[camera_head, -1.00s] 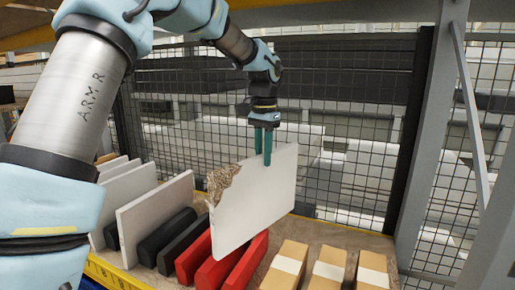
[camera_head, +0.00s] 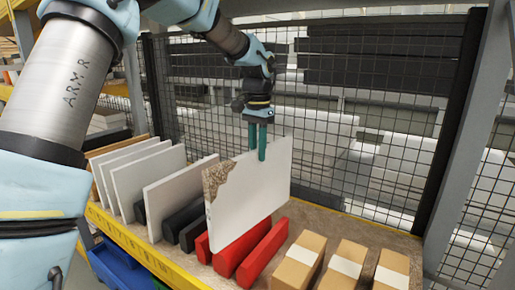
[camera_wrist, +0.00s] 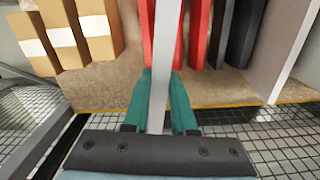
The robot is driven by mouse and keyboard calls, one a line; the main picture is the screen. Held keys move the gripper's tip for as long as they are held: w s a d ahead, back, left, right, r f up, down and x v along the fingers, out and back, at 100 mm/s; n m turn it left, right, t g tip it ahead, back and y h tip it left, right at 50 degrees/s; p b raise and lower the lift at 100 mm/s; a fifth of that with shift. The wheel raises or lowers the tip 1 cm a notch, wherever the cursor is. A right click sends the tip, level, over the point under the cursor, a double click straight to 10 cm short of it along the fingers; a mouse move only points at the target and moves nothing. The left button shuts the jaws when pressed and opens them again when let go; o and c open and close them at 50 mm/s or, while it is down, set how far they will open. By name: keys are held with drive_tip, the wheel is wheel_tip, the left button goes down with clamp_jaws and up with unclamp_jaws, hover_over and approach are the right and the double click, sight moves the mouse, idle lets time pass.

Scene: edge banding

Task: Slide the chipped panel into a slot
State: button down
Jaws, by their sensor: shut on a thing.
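The chipped panel (camera_head: 255,190) is a white upright board with a rough brown chipped patch at its upper left corner. My gripper (camera_head: 259,158) is shut on its top edge, fingers pointing down. The panel stands over the red bars (camera_head: 263,252), which have narrow gaps between them. In the wrist view the panel (camera_wrist: 167,55) is a thin pale strip between my green fingers (camera_wrist: 160,105), with red bars (camera_wrist: 197,35) on both sides. The panel hides part of the bars, and I cannot tell whether its lower edge is inside a gap.
Black bars (camera_head: 183,218) and several white panels (camera_head: 148,175) stand to the left. Cardboard boxes (camera_head: 343,262) with white bands are to the right. A wire mesh fence (camera_head: 395,120) stands behind the shelf. A yellow edge (camera_head: 140,250) runs along the shelf front, with a blue bin (camera_head: 118,268) below.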

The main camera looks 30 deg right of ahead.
sight(258, 187)
drive_tip(key=shift+s+f+b, duration=0.1)
drive_tip(key=shift+f+b, duration=3.7)
drive_tip(key=shift+f, duration=0.8)
drive_tip(key=shift+f+b, duration=0.4)
drive_tip(key=shift+f, duration=0.85)
drive_tip(key=c, duration=0.6)
unclamp_jaws()
drive_tip(key=shift+f, duration=0.1)
